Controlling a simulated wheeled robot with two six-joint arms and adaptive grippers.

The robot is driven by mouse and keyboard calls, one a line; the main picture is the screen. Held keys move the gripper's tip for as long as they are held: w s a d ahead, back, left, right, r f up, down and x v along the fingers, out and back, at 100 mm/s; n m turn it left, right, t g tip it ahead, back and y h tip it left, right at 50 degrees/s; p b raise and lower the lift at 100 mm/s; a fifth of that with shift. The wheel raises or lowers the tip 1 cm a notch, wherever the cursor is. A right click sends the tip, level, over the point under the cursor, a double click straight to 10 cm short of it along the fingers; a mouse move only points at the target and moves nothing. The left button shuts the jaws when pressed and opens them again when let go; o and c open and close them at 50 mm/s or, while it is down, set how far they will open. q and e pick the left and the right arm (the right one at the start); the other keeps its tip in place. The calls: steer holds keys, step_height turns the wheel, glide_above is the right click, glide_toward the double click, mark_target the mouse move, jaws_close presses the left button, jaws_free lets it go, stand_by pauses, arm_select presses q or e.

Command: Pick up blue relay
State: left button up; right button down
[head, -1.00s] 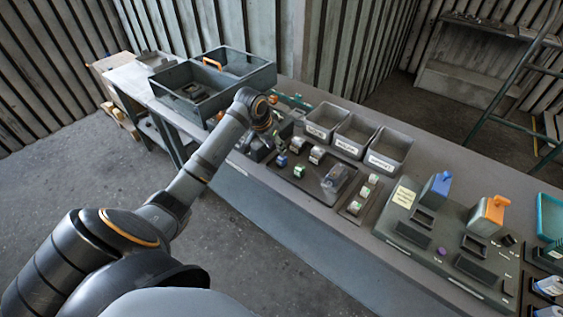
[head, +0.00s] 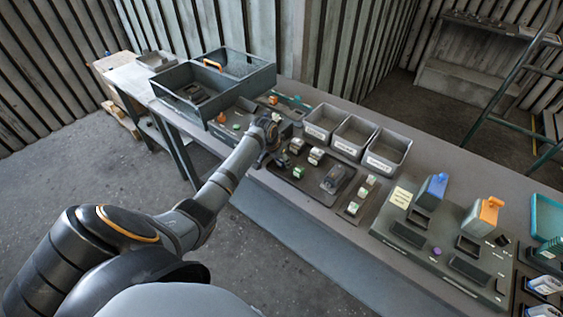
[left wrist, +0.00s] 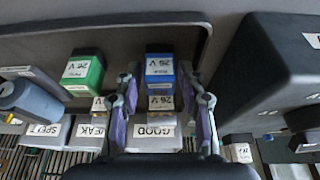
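The blue relay (left wrist: 160,68), with a white label, stands in the dark tray in the left wrist view. My left gripper (left wrist: 160,92) is open, with one finger on each side of the relay and a visible gap on both sides. A green relay (left wrist: 84,72) stands to the left of it. In the head view my left gripper (head: 268,152) is low over the left end of the dark relay tray (head: 318,190), and the blue relay is hidden there. A green-topped relay (head: 299,172) shows beside it. My right gripper is not in view.
Three labelled grey bins (head: 355,134) stand behind the tray. A large dark box (left wrist: 270,85) is close on the right in the wrist view. A grey open crate (head: 215,88) stands at the left. A board with a blue block (head: 433,188) and orange block (head: 488,212) lies right.

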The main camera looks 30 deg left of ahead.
arm_select(q)
steer(key=shift+s+r, duration=0.1)
steer(key=c, duration=0.7)
steer(key=shift+r, duration=0.1)
steer(key=shift+r+b, duration=0.35)
steer(key=v, duration=0.1)
steer(key=b+v, duration=0.1)
steer(key=v, duration=0.1)
steer(key=shift+w+r, duration=0.15)
steer(key=shift+w, duration=0.05)
steer(key=s+d+r, duration=0.1)
steer(key=s+r, duration=0.2)
steer(key=s, duration=0.1)
steer(key=s+r+b, duration=0.1)
steer(key=s+r, duration=0.2)
steer(key=s, duration=0.1)
steer(key=s+d+r, duration=0.1)
steer(key=s+r, duration=0.2)
steer(key=s, duration=0.2)
steer(key=shift+d+b, duration=0.3)
steer(key=shift+d, duration=0.05)
